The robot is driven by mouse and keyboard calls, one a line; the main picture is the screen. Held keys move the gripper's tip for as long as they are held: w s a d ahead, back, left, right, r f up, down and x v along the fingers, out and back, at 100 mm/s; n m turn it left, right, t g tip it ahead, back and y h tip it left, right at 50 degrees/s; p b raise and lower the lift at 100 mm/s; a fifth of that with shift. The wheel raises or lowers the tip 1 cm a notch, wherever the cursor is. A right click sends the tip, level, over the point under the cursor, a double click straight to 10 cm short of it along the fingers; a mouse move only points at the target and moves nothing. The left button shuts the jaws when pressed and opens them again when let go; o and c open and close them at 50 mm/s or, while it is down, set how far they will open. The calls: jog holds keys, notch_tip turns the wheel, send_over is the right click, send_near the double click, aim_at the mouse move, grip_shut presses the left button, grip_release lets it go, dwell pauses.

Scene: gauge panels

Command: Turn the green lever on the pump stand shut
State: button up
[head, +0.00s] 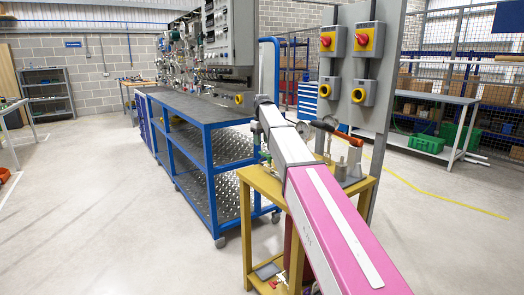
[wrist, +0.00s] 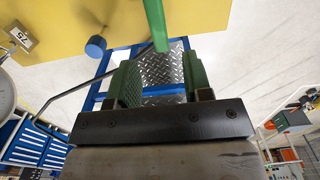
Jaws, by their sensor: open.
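In the wrist view a green lever (wrist: 155,24) comes down from the top edge. Its lower end is near the gap between the fingertips, in line with it. My gripper (wrist: 162,72) is open, with green-padded fingers apart and nothing held between them. I cannot tell whether the lever touches a finger. The yellow pump stand (head: 249,180) is right of the blue bench in the head view, partly behind my arm. The green lever is hidden there, and my fingers cannot be made out clearly.
An orange-handled lever (head: 343,133) is on the stand. A blue bench (head: 205,129) stands to the left.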

aim_at(262, 152)
jog(key=shift+f, duration=2.5)
grip_shut()
